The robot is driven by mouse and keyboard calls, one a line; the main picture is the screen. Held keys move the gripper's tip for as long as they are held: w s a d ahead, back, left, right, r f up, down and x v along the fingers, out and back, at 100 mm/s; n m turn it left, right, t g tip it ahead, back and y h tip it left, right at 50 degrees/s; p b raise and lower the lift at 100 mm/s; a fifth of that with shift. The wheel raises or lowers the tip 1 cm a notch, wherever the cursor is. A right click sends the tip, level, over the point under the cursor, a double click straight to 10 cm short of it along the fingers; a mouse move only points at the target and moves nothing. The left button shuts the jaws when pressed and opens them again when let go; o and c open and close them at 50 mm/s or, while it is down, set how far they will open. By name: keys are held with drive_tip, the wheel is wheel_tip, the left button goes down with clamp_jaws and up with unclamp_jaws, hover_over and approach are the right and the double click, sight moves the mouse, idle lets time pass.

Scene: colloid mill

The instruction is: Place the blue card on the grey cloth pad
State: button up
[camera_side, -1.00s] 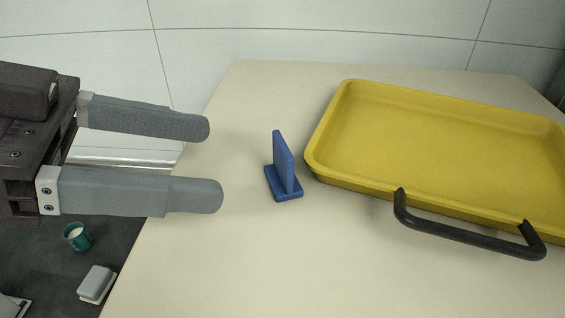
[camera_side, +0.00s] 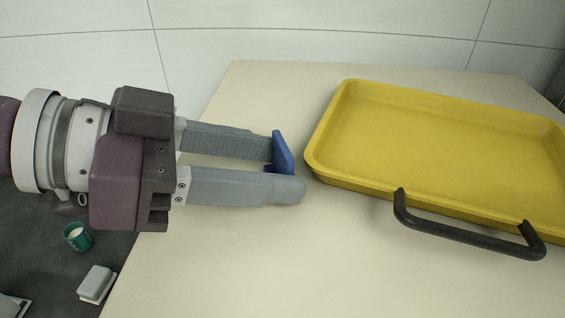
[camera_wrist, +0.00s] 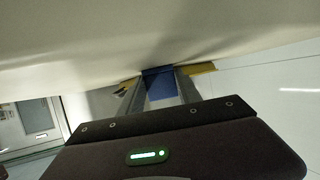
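The blue card (camera_side: 284,151) stands upright on the cream table, left of the yellow tray. Part of its blue base shows between my fingers, and the near finger hides the rest. My gripper (camera_side: 283,170) has one finger at the far side of the card and one at the near side. The fingers appear shut on it. In the wrist view the card (camera_wrist: 160,86) fills the gap between the fingertips of my gripper (camera_wrist: 160,78). I see no clear grey cloth pad in either view.
The yellow tray (camera_side: 335,181) lies close right of the card, its dark handle (camera_side: 465,236) facing the near side. The table (camera_side: 330,270) is clear in front. On the floor at lower left are a green cup (camera_side: 77,237) and a small grey block (camera_side: 97,282).

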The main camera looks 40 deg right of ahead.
clamp_jaws()
drive_tip(key=shift+r, duration=0.15)
drive_tip(key=shift+r, duration=0.25)
wheel_tip(320, 180, up, 3)
drive_tip(key=shift+w+a+f, duration=0.1)
drive_tip(key=shift+a, duration=0.05)
drive_tip(key=w+a, duration=0.3)
drive_tip(key=a, duration=0.5)
drive_tip(key=w+a, duration=0.4)
drive_tip(key=a, duration=0.4)
drive_tip(key=n+t+y, duration=0.3)
drive_tip(key=n+t, duration=1)
drive_tip(key=t, duration=0.2)
hover_over(88, 287)
wheel_tip(88, 287, down, 30)
drive_tip(key=shift+n, duration=0.3)
wheel_tip(88, 287, down, 10)
drive_tip(key=shift+r, duration=0.15)
